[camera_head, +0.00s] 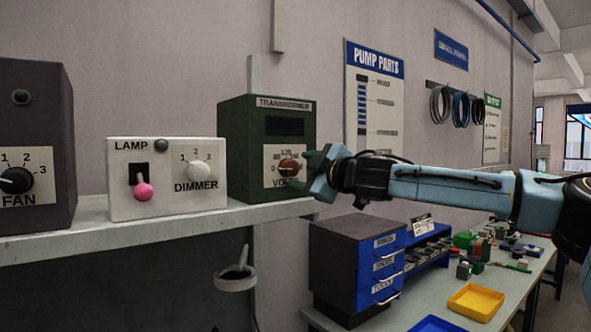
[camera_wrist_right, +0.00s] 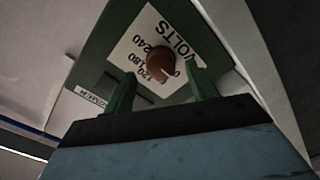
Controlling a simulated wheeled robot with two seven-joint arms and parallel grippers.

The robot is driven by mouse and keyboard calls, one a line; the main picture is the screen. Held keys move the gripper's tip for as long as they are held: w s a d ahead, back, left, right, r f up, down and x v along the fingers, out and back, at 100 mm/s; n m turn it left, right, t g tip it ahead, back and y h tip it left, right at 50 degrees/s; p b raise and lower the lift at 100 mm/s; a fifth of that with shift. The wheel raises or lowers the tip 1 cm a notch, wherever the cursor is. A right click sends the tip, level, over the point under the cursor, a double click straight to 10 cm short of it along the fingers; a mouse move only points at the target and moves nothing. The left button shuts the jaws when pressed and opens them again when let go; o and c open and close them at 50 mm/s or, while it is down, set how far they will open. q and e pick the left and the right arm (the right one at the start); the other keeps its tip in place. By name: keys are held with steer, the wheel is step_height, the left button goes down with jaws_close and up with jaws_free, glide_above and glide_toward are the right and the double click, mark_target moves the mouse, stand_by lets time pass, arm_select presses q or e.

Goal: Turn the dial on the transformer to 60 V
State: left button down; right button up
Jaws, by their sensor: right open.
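The green transformer box (camera_head: 240,150) stands on the shelf, with a dark display (camera_head: 286,126) above its white VOLTS scale plate. Its reddish-brown dial (camera_head: 289,167) sits on that plate; the dial also shows in the right wrist view (camera_wrist_right: 161,62). My right gripper (camera_head: 306,170) is at the dial in the head view. In the right wrist view my right gripper (camera_wrist_right: 165,85) is open, with one green finger to each side of the dial. I cannot tell whether the fingers touch it. The dial's exact setting is too small to read. My left gripper is not in view.
Left of the transformer are a white lamp and dimmer box (camera_head: 165,178) and a dark fan box (camera_head: 30,140) on the shelf (camera_head: 100,226). Below right, a drawer cabinet (camera_head: 360,265) and a yellow tray (camera_head: 476,302) stand on a workbench.

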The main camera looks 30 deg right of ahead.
mark_target(294, 169)
steer(key=shift+w+a, duration=0.15)
steer(key=shift+w, duration=1.5)
steer(key=c, duration=1)
